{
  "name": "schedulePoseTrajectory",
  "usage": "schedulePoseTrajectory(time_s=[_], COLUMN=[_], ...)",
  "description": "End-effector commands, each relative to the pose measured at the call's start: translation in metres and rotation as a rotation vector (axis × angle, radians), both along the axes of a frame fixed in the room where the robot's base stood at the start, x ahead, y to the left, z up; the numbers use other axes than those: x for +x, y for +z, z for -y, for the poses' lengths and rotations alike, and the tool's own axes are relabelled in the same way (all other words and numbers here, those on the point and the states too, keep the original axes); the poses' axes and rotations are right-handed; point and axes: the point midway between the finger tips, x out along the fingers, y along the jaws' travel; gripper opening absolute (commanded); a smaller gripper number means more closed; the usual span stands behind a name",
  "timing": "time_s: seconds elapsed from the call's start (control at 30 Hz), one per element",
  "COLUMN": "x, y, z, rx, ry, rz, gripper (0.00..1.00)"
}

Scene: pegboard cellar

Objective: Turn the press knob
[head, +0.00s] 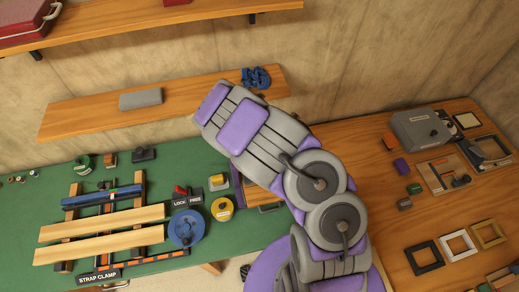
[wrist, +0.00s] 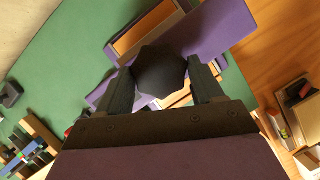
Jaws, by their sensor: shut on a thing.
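In the wrist view a dark, faceted, rounded knob (wrist: 160,72) sits between the two fingers of my gripper (wrist: 161,80). The fingers are shut on it, one at each side. Behind the knob is a purple frame (wrist: 222,28) with wooden parts, on the green bench. In the head view my purple and grey arm covers the knob and my gripper. Only a purple edge (head: 237,188) and a wooden piece (head: 268,208) show beside the arm. I cannot tell how far the knob is turned.
On the green bench (head: 120,168) lie wooden boards (head: 100,222) in a strap clamp, a blue reel (head: 187,228) and a yellow roll (head: 222,209). The wooden bench at right holds a grey box (head: 412,128) and several frames (head: 458,245). A shelf (head: 75,119) hangs behind.

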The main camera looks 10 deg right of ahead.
Motion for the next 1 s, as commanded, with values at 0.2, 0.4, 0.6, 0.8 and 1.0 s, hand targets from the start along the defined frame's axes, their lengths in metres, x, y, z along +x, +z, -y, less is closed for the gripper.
schedulePoseTrajectory(time_s=[0.2, 0.4, 0.6, 0.8, 1.0], x=[0.0017, 0.0022, 0.0027, 0.0021, 0.0016], y=[-0.0011, -0.0017, -0.0003, 0.0004, 0.0017], z=[0.0053, 0.0058, 0.0050, 0.0029, 0.0017], rx=[-0.006, -0.007, -0.006, -0.003, -0.005], ry=[0.186, 0.325, 0.421, 0.470, 0.486], rz=[0.005, 0.007, 0.007, 0.006, 0.005], gripper=[0.36, 0.36, 0.35, 0.35, 0.35])
